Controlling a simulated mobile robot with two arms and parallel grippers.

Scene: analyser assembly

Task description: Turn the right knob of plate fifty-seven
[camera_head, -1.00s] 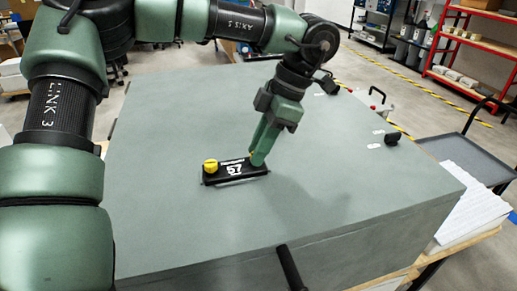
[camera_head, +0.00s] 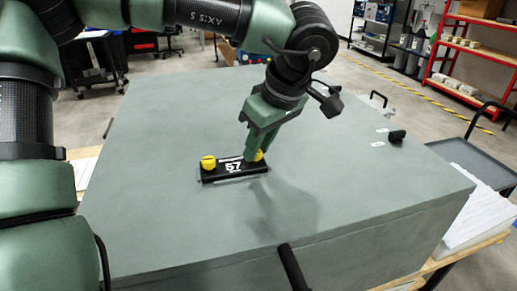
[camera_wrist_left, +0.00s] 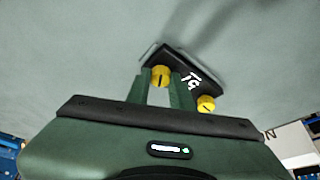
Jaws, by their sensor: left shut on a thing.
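Plate fifty-seven (camera_head: 233,176) is a small black plate with a white "57", lying on the grey-green top of a large box. Its left knob (camera_head: 208,162) is yellow and free. Its right knob (camera_head: 259,156) is yellow and partly hidden by my left gripper (camera_head: 256,152). My left gripper comes down on it from above, tilted, with its fingers shut on the knob. In the left wrist view the right knob (camera_wrist_left: 161,76) sits between the two green fingers, and the left knob (camera_wrist_left: 206,103) stands beside them. My right gripper is not in view.
The large box top (camera_head: 150,200) is mostly clear around the plate. A black knob-like part (camera_head: 397,136) and small white labels are at its right. A black handle (camera_head: 292,268) sticks out at the front edge. A dark cart (camera_head: 470,160) stands at the right.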

